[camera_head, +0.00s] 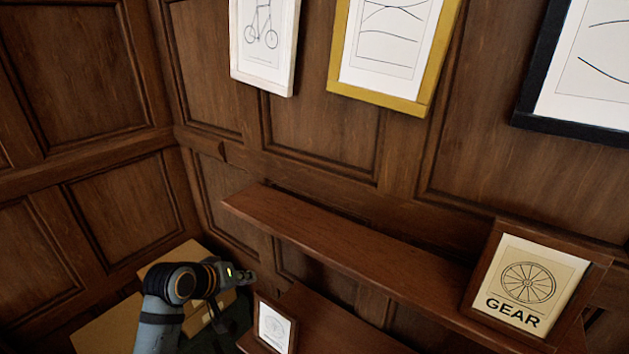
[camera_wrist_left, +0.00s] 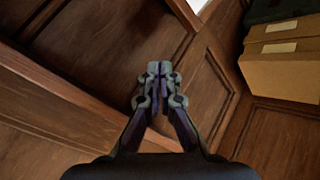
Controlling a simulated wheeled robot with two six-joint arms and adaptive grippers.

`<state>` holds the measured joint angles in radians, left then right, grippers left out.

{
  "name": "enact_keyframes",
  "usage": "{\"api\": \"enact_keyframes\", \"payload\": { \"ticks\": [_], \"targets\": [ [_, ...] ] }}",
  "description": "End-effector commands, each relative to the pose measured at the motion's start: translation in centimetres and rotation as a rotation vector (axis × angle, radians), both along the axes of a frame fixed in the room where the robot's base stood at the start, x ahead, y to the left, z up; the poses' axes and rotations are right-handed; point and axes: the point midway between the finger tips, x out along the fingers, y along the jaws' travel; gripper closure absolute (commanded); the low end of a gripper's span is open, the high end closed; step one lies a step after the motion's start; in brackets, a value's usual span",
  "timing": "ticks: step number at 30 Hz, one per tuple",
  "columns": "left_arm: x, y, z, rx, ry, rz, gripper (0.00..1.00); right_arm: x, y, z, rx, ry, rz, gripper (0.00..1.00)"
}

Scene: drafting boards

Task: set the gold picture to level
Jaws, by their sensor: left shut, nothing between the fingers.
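The gold picture (camera_head: 374,98), a gold frame around a white line drawing, hangs on the panelled wall at the top of the head view. Its top is cut off. Its lower edge slants down to the right in this tilted view, so I cannot tell whether it hangs level. My left gripper (camera_head: 249,278) is low at the left in the head view, well below the gold picture and apart from it. In the left wrist view its fingers (camera_wrist_left: 157,70) are together and empty. My right gripper is not in view.
A white-framed bicycle picture (camera_head: 263,77) and a black-framed picture (camera_head: 575,128) hang either side. A long wooden shelf (camera_head: 340,247) juts out below. A framed GEAR picture (camera_head: 526,286) and a small framed picture (camera_head: 273,328) stand lower down. Cardboard boxes (camera_wrist_left: 285,75) lie near the corner.

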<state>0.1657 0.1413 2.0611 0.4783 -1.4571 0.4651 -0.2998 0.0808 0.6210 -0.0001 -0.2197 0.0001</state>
Motion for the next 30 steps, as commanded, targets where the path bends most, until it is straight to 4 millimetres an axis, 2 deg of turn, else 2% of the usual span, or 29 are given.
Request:
{"api": "enact_keyframes", "payload": {
  "ticks": [1, 2, 3, 5, 6, 8, 9, 12, 13, 15, 18, 25, 30],
  "targets": [
    [2.7, -0.7, 3.5, -0.076, -0.041, 0.011, 1.00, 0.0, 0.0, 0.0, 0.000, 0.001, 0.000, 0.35],
    [4.2, -1.2, 5.8, -0.136, -0.060, 0.017, 1.00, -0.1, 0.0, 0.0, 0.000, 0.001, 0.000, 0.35],
    [6.2, -1.8, 9.4, -0.223, -0.087, 0.023, 1.00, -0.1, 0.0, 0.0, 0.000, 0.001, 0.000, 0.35],
    [8.8, -2.8, 15.5, -0.363, -0.121, 0.024, 1.00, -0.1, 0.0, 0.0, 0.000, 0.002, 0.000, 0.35],
    [10.0, -3.4, 19.6, -0.453, -0.136, 0.018, 1.00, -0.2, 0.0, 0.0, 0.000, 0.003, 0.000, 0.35],
    [11.1, -4.2, 25.5, -0.578, -0.151, 0.003, 1.00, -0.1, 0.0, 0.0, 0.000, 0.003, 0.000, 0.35],
    [11.4, -4.5, 29.1, -0.652, -0.156, -0.010, 1.00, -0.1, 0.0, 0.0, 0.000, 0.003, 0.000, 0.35],
    [11.4, -5.2, 36.4, -0.796, -0.158, -0.046, 1.00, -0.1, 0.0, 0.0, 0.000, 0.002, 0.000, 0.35],
    [11.2, -5.3, 38.1, -0.827, -0.157, -0.054, 1.00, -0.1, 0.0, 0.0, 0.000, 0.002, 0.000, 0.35],
    [10.9, -5.5, 40.8, -0.881, -0.153, -0.072, 1.00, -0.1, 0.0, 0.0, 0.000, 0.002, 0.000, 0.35],
    [10.5, -5.6, 42.6, -0.917, -0.147, -0.085, 1.00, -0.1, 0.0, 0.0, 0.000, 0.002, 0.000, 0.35],
    [11.0, -6.3, 43.1, -0.924, -0.144, -0.087, 1.00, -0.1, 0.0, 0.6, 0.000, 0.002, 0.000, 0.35],
    [13.0, -8.7, 43.3, -0.924, -0.143, -0.088, 1.00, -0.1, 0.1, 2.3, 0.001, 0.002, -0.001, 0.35]
  ]
}}
